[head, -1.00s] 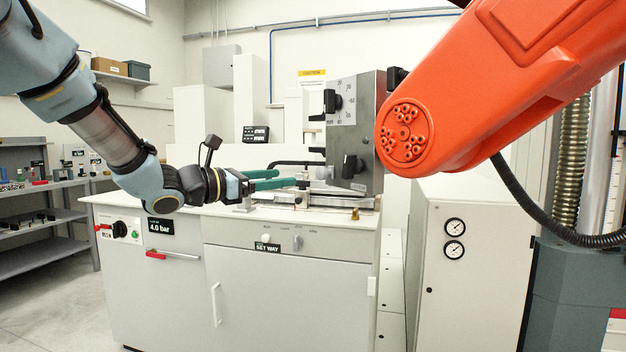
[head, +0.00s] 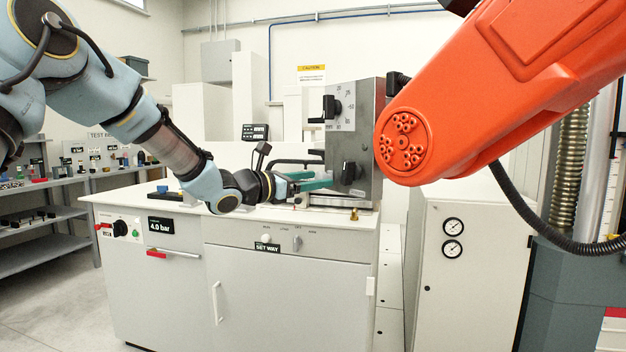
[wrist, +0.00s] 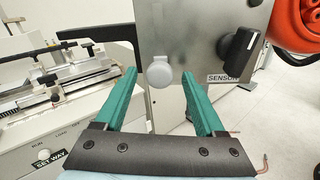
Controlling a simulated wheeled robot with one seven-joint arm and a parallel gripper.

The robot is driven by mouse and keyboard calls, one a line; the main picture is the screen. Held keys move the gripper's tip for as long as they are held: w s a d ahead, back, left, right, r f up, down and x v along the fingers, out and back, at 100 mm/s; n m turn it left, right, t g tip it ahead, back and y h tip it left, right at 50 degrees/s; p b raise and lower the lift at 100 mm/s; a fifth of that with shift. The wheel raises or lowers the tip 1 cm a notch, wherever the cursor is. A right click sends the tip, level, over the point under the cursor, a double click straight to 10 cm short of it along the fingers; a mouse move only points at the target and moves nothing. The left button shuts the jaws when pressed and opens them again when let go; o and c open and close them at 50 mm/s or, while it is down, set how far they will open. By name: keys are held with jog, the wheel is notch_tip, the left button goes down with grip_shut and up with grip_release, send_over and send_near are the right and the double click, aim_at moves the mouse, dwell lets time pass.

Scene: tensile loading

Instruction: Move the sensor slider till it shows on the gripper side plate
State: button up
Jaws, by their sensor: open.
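The grey metal side plate (head: 368,135) stands on the bench at its right end. It carries an upper black knob (head: 330,106) beside a printed scale and a lower black knob (head: 349,172) with a small label under it. In the wrist view a black knob (wrist: 240,52) sits right of my fingers above a label reading SENSOR (wrist: 222,78). My gripper (wrist: 159,80) is open, its two green fingers apart and pointing at the plate. A round pale cap (wrist: 158,75) shows between the fingertips. Nothing is held. In the head view the fingertips (head: 322,182) are close to the lower knob; contact cannot be told.
A large orange robot arm (head: 480,95) hangs right of the plate. A test fixture with rails (wrist: 65,75) lies left of my fingers on the bench. The white bench front (head: 290,290) has a SET WAY panel. A gauge cabinet (head: 470,290) stands at right.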

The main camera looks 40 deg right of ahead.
grip_shut()
dwell(0.4)
dwell(0.9)
